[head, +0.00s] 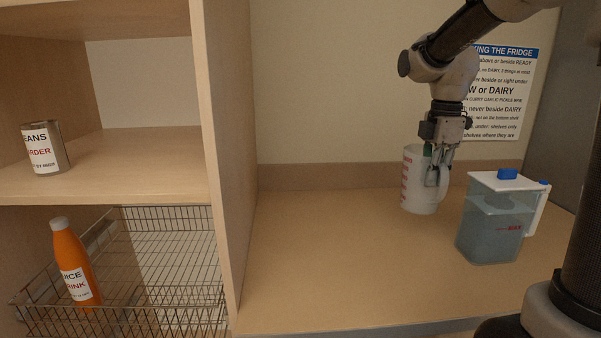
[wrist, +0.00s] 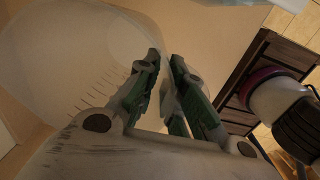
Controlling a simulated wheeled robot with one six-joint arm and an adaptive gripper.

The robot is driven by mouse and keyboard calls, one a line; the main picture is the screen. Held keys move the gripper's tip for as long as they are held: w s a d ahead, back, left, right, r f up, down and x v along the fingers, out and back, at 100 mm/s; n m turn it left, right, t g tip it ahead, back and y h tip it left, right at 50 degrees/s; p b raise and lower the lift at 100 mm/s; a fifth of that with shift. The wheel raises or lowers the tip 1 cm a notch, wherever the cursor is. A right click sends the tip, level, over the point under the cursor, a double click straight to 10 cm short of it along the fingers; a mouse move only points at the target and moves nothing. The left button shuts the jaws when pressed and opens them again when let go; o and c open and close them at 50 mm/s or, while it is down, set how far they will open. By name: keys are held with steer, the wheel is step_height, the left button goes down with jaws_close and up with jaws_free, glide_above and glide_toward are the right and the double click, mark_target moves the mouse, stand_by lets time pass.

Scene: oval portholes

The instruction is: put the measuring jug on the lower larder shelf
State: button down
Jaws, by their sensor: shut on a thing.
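The measuring jug (head: 413,181) is a pale, cloudy cup with red markings, in the right half of the head view over the wooden counter. My gripper (head: 436,175) points down at its right side and is shut on it. In the wrist view the jug (wrist: 75,65) shows large and see-through with dark scale lines, and the gripper's green-padded fingers (wrist: 172,100) are close together on a thin part of it. Whether the jug touches the counter I cannot tell. The larder's wooden shelf (head: 140,170) is at the left, with a can on it.
A lidded water pitcher (head: 492,220) stands close right of the jug. An upright wooden panel (head: 222,150) divides counter and larder. A can of beans (head: 45,148) sits at the shelf's left; its right part is clear. Below, a wire basket (head: 160,250) holds an orange bottle (head: 73,265).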

mark_target(426, 213)
steer(key=shift+r, duration=0.1)
step_height(426, 213, down, 10)
stand_by(0.5)
steer(key=c, duration=1.5)
jaws_free()
